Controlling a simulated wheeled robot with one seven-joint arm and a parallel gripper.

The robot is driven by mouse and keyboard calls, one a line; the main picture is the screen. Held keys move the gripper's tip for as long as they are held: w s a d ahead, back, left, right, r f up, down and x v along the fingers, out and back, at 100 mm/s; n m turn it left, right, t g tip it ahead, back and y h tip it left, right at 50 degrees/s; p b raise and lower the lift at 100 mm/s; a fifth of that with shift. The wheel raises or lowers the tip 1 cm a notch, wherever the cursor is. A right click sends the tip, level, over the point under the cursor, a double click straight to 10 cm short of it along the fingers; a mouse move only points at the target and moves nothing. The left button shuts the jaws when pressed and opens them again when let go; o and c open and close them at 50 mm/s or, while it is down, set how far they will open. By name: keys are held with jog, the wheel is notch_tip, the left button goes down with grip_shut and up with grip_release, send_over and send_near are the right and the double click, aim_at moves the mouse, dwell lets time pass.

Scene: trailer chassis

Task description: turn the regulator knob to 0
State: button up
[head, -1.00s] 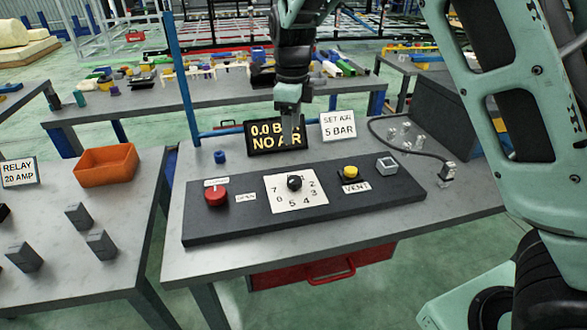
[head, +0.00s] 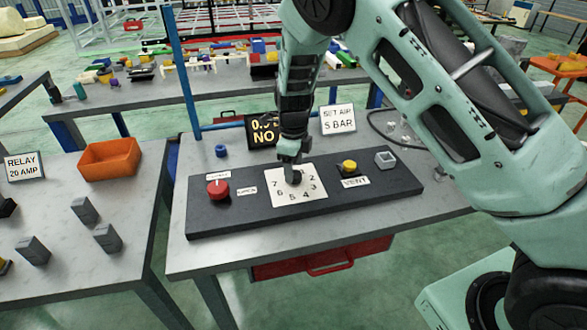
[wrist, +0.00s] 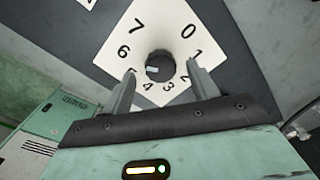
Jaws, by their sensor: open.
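The regulator knob (wrist: 160,66) is a dark round knob at the middle of a white dial plate (wrist: 163,28). Digits 0 to 7 run around it. A small pale mark shows on the knob's left part in the wrist view; I cannot tell which digit it indicates. My gripper (wrist: 162,71) is open, with one finger on each side of the knob; contact is not clear.
The dark panel (head: 395,186) also carries a red button (head: 217,189), a yellow button (head: 349,167) and a square grey part (head: 385,158). Behind stand a partly covered display (head: 263,131) and a sign reading SET AIR 5 BAR (head: 338,119). An orange bin (head: 109,158) is on the left table.

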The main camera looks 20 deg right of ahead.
jog(key=shift+f, duration=1.15)
jog(key=c, duration=1)
